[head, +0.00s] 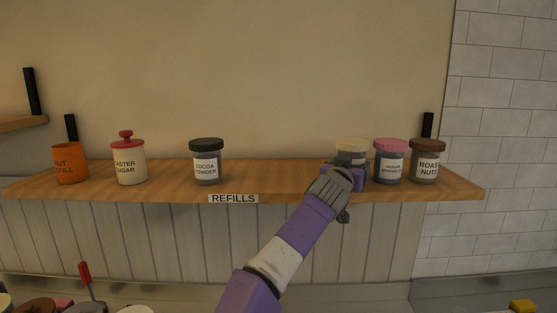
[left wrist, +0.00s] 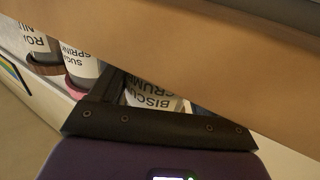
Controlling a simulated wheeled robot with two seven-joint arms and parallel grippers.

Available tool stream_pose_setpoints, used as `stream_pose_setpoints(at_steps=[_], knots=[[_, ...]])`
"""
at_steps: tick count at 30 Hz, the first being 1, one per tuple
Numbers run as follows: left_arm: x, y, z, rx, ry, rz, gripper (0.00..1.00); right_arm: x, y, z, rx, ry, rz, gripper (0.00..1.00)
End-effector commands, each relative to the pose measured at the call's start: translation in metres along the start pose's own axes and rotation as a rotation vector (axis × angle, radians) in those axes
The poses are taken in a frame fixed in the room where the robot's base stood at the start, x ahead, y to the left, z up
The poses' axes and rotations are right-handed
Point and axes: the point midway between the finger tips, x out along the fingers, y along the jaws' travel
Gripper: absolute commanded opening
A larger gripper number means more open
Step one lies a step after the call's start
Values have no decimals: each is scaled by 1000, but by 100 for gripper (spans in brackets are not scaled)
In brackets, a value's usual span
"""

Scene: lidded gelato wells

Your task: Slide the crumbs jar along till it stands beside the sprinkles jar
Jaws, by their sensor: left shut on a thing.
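The crumbs jar (head: 352,146), with a cream lid, stands on the wooden shelf, mostly hidden in the head view behind my left gripper (head: 343,178). That gripper is shut on it. In the left wrist view the crumbs jar (left wrist: 150,97) shows upside down between the fingers, its label partly readable. The sprinkles jar (head: 390,162), with a pink lid, stands just right of the crumbs jar; I see little or no gap between them. It also shows in the left wrist view (left wrist: 80,68), left of the gripper. My right gripper is not in view.
The roast nuts jar (head: 427,162) stands close right of the sprinkles jar, near the shelf's right end. The cocoa powder jar (head: 207,163), caster sugar jar (head: 129,162) and orange nut refill pot (head: 69,163) stand to the left. The shelf (head: 280,175) is clear between cocoa and crumbs.

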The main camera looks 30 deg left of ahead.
Motion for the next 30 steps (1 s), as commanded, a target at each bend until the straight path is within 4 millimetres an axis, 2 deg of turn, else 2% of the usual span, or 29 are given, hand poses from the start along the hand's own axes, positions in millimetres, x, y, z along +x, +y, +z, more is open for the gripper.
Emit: stream_pose_setpoints(at_steps=[1,3,13,30], knots=[[0,1,1,-1,-3,1,79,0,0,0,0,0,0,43],[0,1,1,-1,-2,1,89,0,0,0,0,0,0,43],[-4,0,1,-1,1,1,89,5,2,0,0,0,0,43],[-71,0,3,-1,2,1,89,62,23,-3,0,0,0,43]])
